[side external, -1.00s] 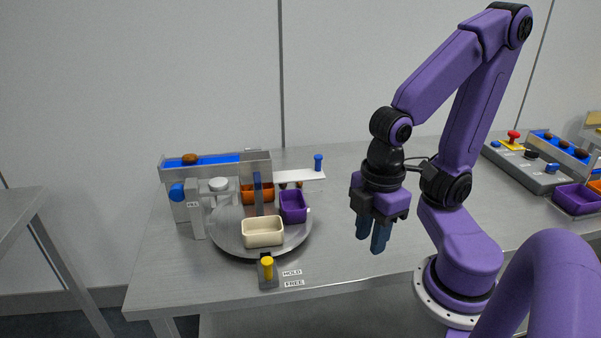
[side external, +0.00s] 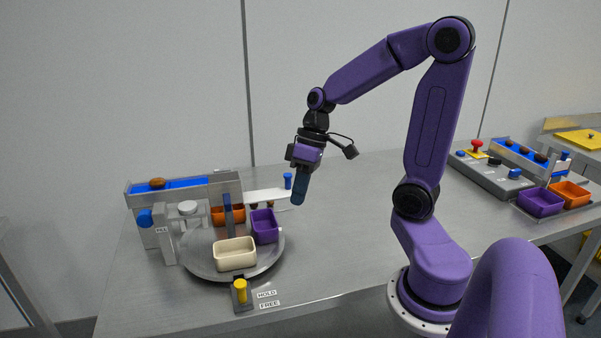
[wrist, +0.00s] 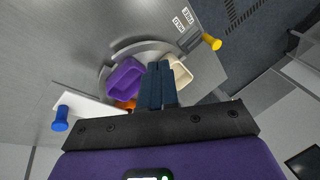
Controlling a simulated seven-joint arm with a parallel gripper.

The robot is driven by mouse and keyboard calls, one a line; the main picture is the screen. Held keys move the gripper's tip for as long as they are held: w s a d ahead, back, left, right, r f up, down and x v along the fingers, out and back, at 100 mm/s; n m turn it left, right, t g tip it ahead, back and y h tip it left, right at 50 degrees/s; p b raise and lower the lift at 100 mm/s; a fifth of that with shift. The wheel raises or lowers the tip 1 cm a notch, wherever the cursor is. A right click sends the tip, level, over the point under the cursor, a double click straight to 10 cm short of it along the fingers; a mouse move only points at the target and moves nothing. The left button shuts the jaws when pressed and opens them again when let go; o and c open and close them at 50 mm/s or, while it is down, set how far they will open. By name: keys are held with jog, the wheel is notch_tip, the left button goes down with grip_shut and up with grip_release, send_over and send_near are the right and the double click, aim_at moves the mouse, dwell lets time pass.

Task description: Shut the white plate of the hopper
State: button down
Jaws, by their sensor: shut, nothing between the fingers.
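The white plate (side external: 264,196) of the hopper (side external: 228,190) sticks out to the right of the grey housing, with an upright blue knob (side external: 288,180) near its outer end. In the wrist view the plate (wrist: 88,105) and its blue knob (wrist: 60,120) lie left of my fingers. My gripper (side external: 298,198) is shut and empty, fingers pointing down, close to the plate's outer end in the side view. In the wrist view my gripper (wrist: 161,68) partly hides the turntable and bins. I cannot tell whether the fingers touch the plate.
A round grey turntable (side external: 202,268) carries a purple bin (side external: 265,226), a cream bin (side external: 235,254) and an orange bin (side external: 222,215). A yellow-topped lever (side external: 240,290) stands in front by HOLD and FREE labels.

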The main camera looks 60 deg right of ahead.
jog(key=w+d+r+m+t+h, duration=0.2)
jog(key=d+m+t, duration=0.5)
jog(key=d, duration=1.6)
jog(key=w+a+f, duration=0.5)
jog(key=w+f, duration=0.2)
jog(key=shift+a+f+m+g, duration=0.4)
jog(key=shift+w, duration=0.1)
send_over(268, 192)
jog(key=shift+y, duration=0.3)
